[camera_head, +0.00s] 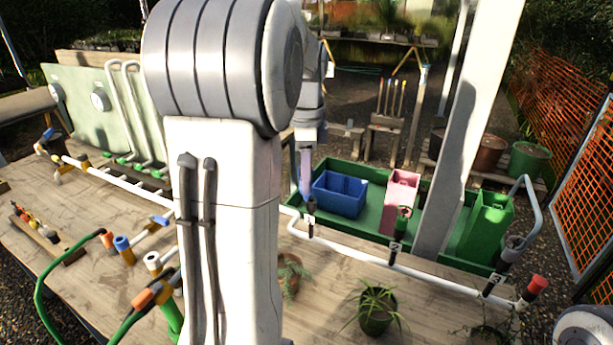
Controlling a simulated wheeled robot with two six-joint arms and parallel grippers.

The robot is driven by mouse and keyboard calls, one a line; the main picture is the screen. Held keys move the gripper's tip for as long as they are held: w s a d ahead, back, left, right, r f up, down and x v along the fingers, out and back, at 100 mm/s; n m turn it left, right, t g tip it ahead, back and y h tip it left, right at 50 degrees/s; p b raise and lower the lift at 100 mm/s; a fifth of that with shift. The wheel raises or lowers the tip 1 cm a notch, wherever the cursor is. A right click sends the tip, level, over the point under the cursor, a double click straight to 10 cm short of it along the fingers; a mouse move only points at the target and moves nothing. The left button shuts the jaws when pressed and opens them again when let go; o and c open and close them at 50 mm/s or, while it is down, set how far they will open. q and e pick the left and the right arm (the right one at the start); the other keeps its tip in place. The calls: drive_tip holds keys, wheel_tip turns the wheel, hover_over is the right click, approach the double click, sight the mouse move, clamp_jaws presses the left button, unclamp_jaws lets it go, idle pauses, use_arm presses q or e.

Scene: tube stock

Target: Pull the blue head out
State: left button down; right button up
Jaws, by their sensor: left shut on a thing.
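My left gripper (306,152) points down beyond my big white and grey arm, above the riser marked 1 (310,222). A narrow, pale violet-blue upright piece (305,176), apparently the blue head, is at the jaws, which are shut on it. Its lower end lines up with the dark top of riser 1; I cannot tell whether they touch. The fingertips are small and partly blended with the piece. Riser 3 (494,283) stands near a grey hooked pipe. My right gripper is not in view.
A white pipe (440,277) runs along the wooden bench (330,300) to a red end cap (538,284). Behind it, a green tray (368,210) holds a blue bin (340,193) and a pink box (401,188). Potted plants (376,315) stand in front. A post rises right of riser 2.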

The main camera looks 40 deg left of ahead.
use_arm(q)
drive_tip(key=shift+r+p, duration=2.15)
drive_tip(key=shift+r, duration=0.25)
drive_tip(key=shift+f, duration=0.15)
